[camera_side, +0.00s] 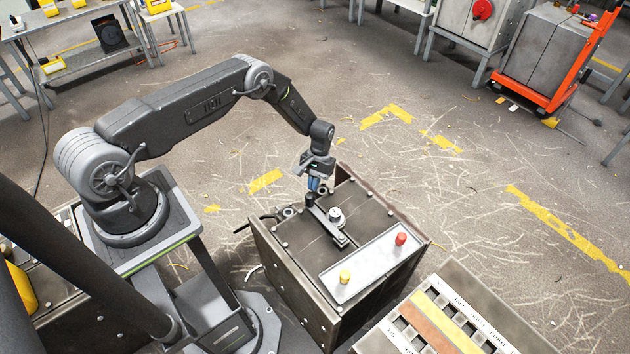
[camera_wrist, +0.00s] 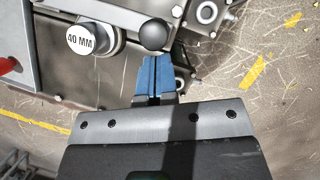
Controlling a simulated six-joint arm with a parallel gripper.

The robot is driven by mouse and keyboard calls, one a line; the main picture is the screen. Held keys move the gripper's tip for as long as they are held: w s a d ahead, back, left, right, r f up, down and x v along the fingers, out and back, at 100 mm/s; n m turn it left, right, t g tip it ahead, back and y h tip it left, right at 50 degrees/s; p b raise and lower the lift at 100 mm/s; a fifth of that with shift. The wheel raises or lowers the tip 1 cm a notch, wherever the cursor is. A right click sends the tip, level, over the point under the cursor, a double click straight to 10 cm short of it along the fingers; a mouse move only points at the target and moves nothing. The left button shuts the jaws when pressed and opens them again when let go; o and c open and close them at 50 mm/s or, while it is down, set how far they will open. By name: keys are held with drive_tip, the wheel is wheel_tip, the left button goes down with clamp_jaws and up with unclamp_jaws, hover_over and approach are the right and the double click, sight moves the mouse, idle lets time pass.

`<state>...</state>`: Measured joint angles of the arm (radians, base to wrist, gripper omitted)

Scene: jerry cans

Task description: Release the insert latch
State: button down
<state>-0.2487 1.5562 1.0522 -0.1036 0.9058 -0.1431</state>
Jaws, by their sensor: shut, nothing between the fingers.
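The latch looks like a dark bar (camera_side: 328,224) on top of a dark metal box (camera_side: 292,262). In the wrist view, a black ball knob (camera_wrist: 153,34) sits at the end of the bar (camera_wrist: 112,14). A round silver piece marked "40 MM" (camera_wrist: 80,39) stands beside the bar; it also shows in the side view (camera_side: 335,214). My gripper (camera_side: 314,188) is over the far end of the bar. Its blue fingertips (camera_wrist: 154,66) are shut together, right by the knob. I cannot tell whether they touch it.
A pale panel (camera_side: 372,268) on the box carries a red knob (camera_side: 401,239) and a yellow knob (camera_side: 345,276). A labelled case (camera_side: 462,318) stands at the lower right. Bolts (camera_wrist: 207,12) and raised fittings dot the box top. The floor behind the box is mostly clear.

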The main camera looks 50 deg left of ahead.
idle(0.3)
drive_tip(key=shift+s+a+n, duration=0.1)
drive_tip(key=shift+s+n, duration=0.3)
drive_tip(key=shift+s, duration=0.15)
drive_tip(key=shift+s, duration=0.1)
drive_tip(key=s+d+n, duration=0.2)
drive_tip(key=s, duration=0.5)
drive_tip(key=s+d+n+t+h, duration=0.1)
drive_tip(key=s+d+n, duration=0.2)
drive_tip(key=s, duration=0.4)
drive_tip(key=shift+s+d+t+h, duration=0.2)
drive_tip(key=shift+d+t+h, duration=0.05)
drive_tip(key=shift+t+h, duration=0.05)
drive_tip(key=shift+a, duration=0.1)
idle(0.4)
